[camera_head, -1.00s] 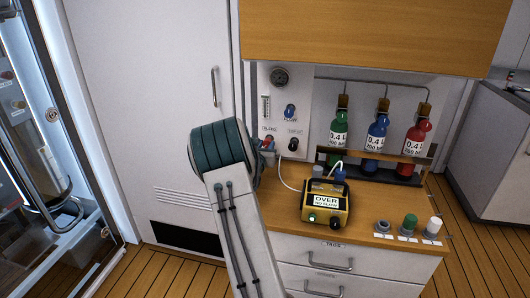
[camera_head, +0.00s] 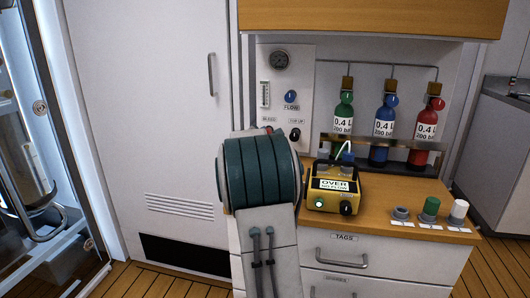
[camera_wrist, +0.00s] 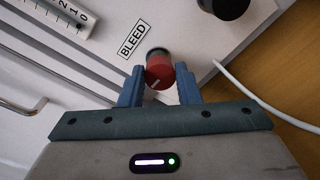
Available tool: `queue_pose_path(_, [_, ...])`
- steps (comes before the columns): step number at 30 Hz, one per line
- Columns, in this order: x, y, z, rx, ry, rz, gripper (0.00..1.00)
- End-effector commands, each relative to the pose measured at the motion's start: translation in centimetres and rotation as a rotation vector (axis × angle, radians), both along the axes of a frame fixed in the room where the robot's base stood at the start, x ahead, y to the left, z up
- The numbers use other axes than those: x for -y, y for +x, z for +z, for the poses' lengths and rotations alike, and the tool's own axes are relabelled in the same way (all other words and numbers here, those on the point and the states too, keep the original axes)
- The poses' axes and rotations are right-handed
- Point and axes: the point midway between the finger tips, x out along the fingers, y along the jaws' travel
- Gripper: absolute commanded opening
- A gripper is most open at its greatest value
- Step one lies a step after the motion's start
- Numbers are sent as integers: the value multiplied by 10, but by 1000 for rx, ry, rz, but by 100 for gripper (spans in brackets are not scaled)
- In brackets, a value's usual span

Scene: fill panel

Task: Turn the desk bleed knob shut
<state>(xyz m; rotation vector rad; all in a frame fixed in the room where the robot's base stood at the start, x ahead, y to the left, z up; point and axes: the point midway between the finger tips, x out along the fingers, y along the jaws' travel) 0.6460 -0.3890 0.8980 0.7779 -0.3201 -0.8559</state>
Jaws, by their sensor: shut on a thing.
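In the wrist view the red bleed knob (camera_wrist: 158,73) sits on the white panel beside its BLEED label (camera_wrist: 134,40). It has a pale pointer line on its face. My gripper (camera_wrist: 160,82) has its blue fingers on either side of the knob and is shut on it. In the head view the BLEED label (camera_head: 269,119) shows on the white panel (camera_head: 303,70). My gripper is hidden behind my arm there.
The black top-up knob (camera_head: 295,134) is close to the right of the bleed knob, with the blue flow knob (camera_head: 291,96) above it. A yellow meter box (camera_head: 318,202) reading OVER stands on the wooden desk (camera_head: 372,208). A pale cable (camera_wrist: 262,100) runs close by.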

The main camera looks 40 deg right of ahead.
Motion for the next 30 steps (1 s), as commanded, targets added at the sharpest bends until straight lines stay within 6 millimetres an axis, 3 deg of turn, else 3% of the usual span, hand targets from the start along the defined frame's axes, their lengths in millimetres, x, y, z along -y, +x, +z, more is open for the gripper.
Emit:
queue_pose_path(2, [1, -1, -11, 51, 42, -2, 7])
queue_pose_path(30, [2, -2, -7, 688, 588, -2, 7])
